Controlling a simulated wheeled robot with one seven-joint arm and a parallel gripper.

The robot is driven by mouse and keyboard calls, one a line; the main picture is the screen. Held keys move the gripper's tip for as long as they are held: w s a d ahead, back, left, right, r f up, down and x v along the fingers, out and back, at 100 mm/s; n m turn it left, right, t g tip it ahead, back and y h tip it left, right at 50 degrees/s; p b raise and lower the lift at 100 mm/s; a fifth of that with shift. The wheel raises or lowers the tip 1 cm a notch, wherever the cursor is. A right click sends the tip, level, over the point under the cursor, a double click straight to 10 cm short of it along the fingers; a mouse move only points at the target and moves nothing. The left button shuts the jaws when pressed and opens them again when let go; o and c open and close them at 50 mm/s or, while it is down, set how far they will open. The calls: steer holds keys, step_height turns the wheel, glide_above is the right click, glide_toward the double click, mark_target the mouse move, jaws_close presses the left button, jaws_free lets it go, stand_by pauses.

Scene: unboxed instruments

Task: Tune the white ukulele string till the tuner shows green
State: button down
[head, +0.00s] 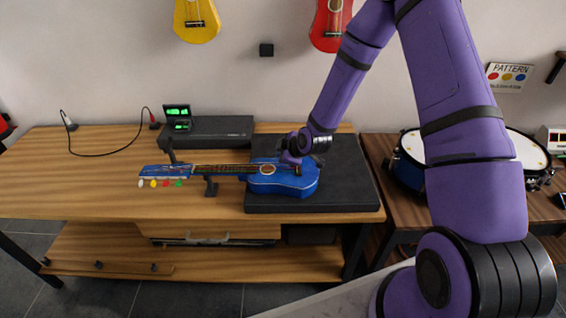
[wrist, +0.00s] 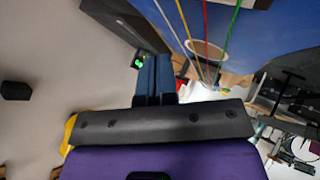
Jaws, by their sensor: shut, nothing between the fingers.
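The blue ukulele (head: 283,181) lies with its body on a black pad (head: 345,190) and its neck pointing left over a small stand. White (head: 141,184), yellow (head: 153,183), red (head: 166,183) and green (head: 179,183) pegs line the near edge of its headstock. The tuner (head: 177,112) stands at the back left with green on its display; the reading is too small to make out. My gripper (head: 296,163) is over the ukulele body, right of the sound hole. In the wrist view its dark fingers (wrist: 154,60) are together and empty, close to the white string (wrist: 170,28). Contact cannot be told.
A long black box (head: 225,130) lies behind the neck. A cable (head: 105,153) curves over the table's left side. A blue drum (head: 408,170) stands on the right table. Yellow (head: 197,20) and red (head: 330,25) ukuleles hang on the wall. The table's left front is clear.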

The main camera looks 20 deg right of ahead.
mark_target(282, 166)
steer(key=shift+f, duration=0.45)
steer(key=shift+f, duration=0.25)
stand_by(0.7)
steer(key=shift+r, duration=0.7)
steer(key=shift+r, duration=2.5)
stand_by(0.3)
